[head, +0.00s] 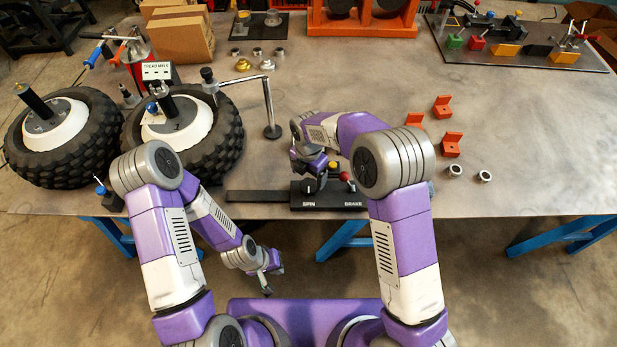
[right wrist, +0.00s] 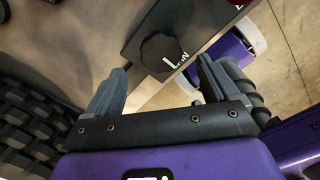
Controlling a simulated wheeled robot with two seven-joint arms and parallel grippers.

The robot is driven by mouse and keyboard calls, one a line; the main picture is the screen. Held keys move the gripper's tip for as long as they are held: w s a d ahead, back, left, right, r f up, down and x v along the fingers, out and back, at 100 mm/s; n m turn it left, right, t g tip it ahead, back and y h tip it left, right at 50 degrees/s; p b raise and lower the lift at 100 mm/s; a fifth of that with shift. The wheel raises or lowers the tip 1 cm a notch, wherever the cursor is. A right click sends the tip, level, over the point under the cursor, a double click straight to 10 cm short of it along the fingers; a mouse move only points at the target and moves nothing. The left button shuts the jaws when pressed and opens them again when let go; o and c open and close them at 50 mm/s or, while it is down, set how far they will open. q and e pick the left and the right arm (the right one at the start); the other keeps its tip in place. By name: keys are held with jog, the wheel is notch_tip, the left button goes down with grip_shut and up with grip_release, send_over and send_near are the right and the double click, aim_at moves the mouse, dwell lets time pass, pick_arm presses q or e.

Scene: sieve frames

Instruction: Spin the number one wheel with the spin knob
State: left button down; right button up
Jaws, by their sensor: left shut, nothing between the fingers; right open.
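A black control box (head: 328,204) labelled SPIN and BRAKE lies at the table's front edge. The round black spin knob (right wrist: 160,53) with a white pointer line shows in the right wrist view; my right arm mostly covers it in the head view. My right gripper (right wrist: 160,80) is open, its fingertips just short of the knob and to either side of it, not closed on it. My left gripper (head: 267,284) is shut and empty, below the table edge.
A metal bent arm (head: 268,105) stands by the inner wheel. Orange brackets (head: 450,145) and metal rings (head: 484,176) lie at right. The right table front is clear.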

aim_at(308, 185)
notch_tip(308, 185, down, 5)
jog(key=shift+s+f, duration=0.1)
jog(key=shift+f, duration=0.05)
jog(key=c, duration=1.1)
jog(key=shift+o, duration=0.2)
jog(key=shift+m+b, duration=0.3)
jog(key=shift+m, duration=0.1)
